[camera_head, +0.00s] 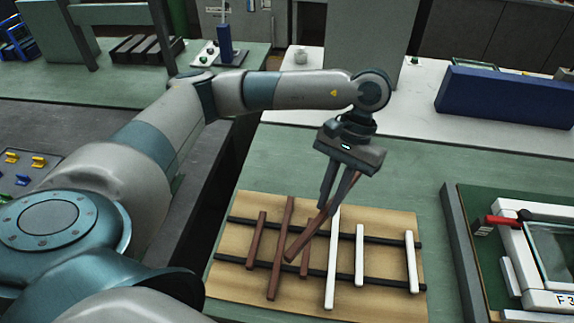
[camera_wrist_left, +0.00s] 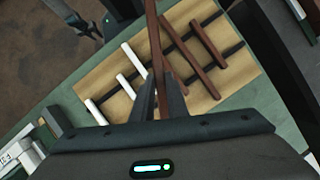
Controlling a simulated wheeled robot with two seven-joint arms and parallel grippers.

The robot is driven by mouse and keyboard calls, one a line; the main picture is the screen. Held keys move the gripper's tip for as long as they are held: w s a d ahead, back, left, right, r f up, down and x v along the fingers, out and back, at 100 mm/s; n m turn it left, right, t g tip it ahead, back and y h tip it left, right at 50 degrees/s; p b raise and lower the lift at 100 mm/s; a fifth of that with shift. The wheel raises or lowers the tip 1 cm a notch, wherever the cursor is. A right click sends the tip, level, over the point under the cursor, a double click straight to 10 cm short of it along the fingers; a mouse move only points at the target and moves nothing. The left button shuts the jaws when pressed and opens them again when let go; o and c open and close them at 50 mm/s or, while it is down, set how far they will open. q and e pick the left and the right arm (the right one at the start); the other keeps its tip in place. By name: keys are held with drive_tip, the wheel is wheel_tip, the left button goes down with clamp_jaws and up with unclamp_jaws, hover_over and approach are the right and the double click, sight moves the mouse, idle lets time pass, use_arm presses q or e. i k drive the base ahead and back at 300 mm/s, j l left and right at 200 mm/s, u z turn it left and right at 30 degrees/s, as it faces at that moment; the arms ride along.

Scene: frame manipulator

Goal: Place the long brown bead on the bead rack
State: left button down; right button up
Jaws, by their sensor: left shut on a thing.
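My left gripper (camera_head: 328,197) is above the bead rack (camera_head: 388,226) and shut on a long brown bead (camera_head: 305,237). The held bead is tilted, its lower end reaching down to the left over the rack in the head view. In the left wrist view the held bead (camera_wrist_left: 155,45) stands between the fingers. The rack is a tan board with two black rails. Across them lie a long brown bead (camera_head: 280,248), shorter brown beads (camera_head: 257,240) and white beads (camera_head: 332,262). Whether the held bead touches the rack or its beads cannot be told.
A framed device with a red handle (camera_head: 497,221) stands right of the rack. A blue block (camera_head: 505,96) lies on the white surface behind. A tray of coloured pieces (camera_head: 25,172) is at the left. Green table shows around the rack.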

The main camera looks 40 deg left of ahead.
sight(233, 237)
drive_tip(key=k+j, duration=0.15)
drive_tip(key=j, duration=0.2)
drive_tip(key=k+j+z, duration=0.1)
drive_tip(key=j, duration=0.3)
drive_tip(key=k+j, duration=0.2)
drive_tip(key=j, duration=0.15)
drive_tip(key=k+j+z, duration=0.1)
drive_tip(key=j, duration=0.25)
drive_tip(key=k, duration=0.1)
